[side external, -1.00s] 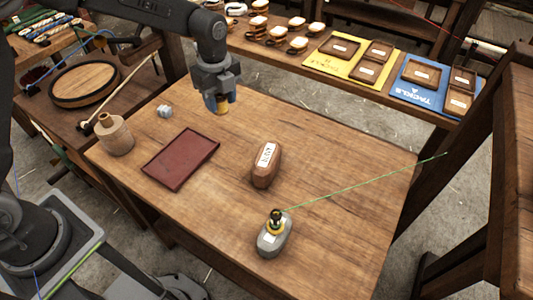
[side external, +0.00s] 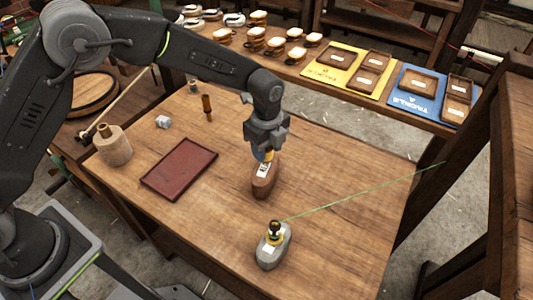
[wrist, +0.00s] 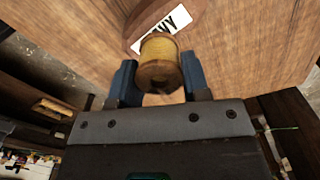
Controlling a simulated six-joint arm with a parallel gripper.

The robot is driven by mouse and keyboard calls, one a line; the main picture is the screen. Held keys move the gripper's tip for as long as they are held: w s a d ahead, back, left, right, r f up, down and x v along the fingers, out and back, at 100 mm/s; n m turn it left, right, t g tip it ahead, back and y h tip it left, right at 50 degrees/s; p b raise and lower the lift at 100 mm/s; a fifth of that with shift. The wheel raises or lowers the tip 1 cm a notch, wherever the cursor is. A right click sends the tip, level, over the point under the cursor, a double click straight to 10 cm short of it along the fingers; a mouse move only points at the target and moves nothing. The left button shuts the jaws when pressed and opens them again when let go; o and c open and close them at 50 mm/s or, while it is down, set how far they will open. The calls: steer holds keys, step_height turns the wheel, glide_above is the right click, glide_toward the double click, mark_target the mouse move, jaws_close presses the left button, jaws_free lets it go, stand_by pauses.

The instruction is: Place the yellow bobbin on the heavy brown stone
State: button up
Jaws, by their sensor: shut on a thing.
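My gripper (side external: 262,150) has its blue fingers shut on the yellow bobbin (wrist: 160,52), one on each side, in the wrist view. The bobbin has yellow thread and a brown wooden end. In the side view the yellow bobbin (side external: 269,156) shows small at the fingertips, partly hidden by them. The heavy brown stone (side external: 265,186) lies on the table directly below, with a white label on top. In the wrist view the brown stone (wrist: 140,38) sits just beyond the bobbin, its label partly covered. I cannot tell whether bobbin and stone touch.
A grey stone (side external: 268,258) with a yellow and black fitting and a green line stands in front. The table's right side is mostly clear.

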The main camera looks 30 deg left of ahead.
steer(key=shift+f, duration=1.3)
steer(key=shift+f, duration=0.1)
steer(key=o, duration=0.9)
